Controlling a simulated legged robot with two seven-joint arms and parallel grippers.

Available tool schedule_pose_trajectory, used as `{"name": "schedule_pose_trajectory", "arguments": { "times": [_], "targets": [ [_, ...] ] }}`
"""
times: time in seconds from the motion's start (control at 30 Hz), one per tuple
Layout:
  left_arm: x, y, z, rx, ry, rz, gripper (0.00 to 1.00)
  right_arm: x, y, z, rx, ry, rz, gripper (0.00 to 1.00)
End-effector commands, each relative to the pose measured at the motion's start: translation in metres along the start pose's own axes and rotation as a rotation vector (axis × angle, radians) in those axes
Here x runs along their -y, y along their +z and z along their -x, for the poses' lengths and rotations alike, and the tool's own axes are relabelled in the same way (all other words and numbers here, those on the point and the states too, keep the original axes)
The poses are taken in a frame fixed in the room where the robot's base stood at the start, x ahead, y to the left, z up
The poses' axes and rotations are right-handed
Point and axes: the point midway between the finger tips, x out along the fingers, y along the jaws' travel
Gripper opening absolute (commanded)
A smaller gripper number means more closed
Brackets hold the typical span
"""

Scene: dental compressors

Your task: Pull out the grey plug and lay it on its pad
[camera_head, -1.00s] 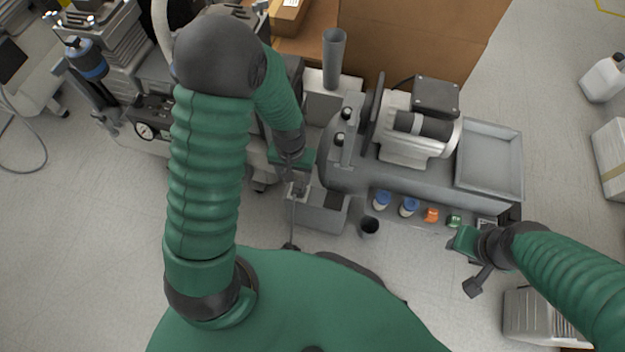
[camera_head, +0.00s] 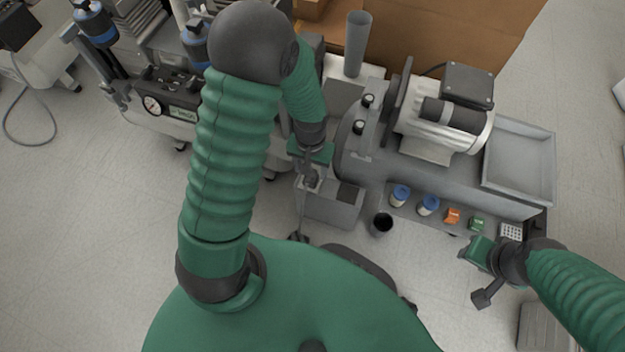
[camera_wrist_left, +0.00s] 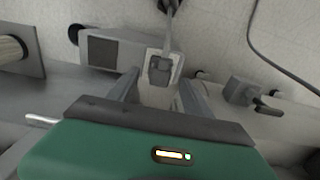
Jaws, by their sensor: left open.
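The grey plug (camera_wrist_left: 160,68) shows in the left wrist view, with a cord running up from it. It sits at the grey box, beside a dark square pad (camera_wrist_left: 102,52). My left gripper (camera_wrist_left: 158,93) is open, with one finger on each side of the plug; whether they touch it I cannot tell. In the head view my left gripper (camera_head: 311,178) is over the left end of the grey box (camera_head: 331,208), and the dark pad (camera_head: 349,192) shows on its right. The plug is hard to make out there. My right gripper (camera_head: 472,256) hangs at the lower right; its jaws are unclear.
A grey compressor tank with motor (camera_head: 450,115) stands right of the box. A black cup (camera_head: 381,223), blue-capped jars (camera_head: 400,195) and orange and green pieces (camera_head: 452,216) line its front. A grey tube (camera_head: 358,45) stands behind.

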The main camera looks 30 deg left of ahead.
Motion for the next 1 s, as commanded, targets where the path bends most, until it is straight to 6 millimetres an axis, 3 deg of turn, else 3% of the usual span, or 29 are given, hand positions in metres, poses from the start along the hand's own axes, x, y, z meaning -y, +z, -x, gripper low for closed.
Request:
{"name": "schedule_pose_trajectory", "arguments": {
  "times": [0.03,0.33,1.0],
  "targets": [
    [0.000,0.000,-0.016,0.000,0.000,0.000,0.58,0.000,0.004,-0.016,0.000,0.000,0.000,0.36],
    [0.000,0.000,-0.045,0.000,0.000,0.001,0.58,0.000,0.006,-0.025,0.000,0.000,0.000,0.36],
    [0.000,0.000,-0.046,-0.001,0.000,0.001,0.58,0.000,0.005,-0.023,0.000,0.000,0.000,0.36]
  ]
}}
